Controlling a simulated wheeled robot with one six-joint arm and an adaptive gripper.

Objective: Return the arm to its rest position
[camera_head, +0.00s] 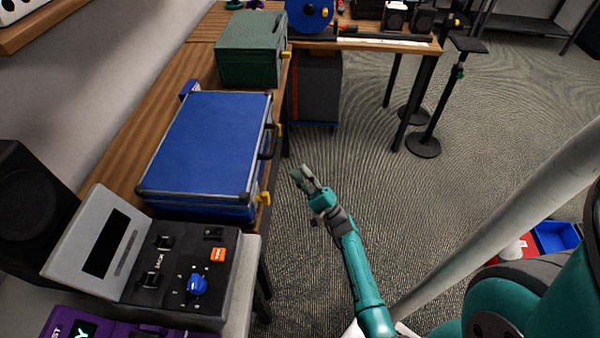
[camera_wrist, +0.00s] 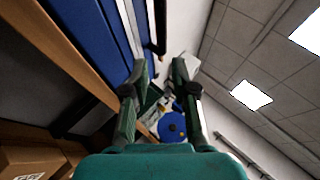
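My teal arm reaches up from the lower right in the head view, over the carpet to the right of the bench. My gripper (camera_head: 305,180) is at its end, clear of the blue case (camera_head: 210,145) and apart from everything. In the wrist view my gripper (camera_wrist: 162,88) shows two dark green fingers spread apart with nothing held between them. The blue case (camera_wrist: 85,30) also shows in the wrist view, at the upper left beside the fingers.
A wooden bench (camera_head: 125,140) carries the blue case and a green box (camera_head: 250,50). A grey control box (camera_head: 185,275) with a blue knob stands at the near left. A black stand (camera_head: 425,140) is at the back right. The carpet (camera_head: 350,130) between is clear.

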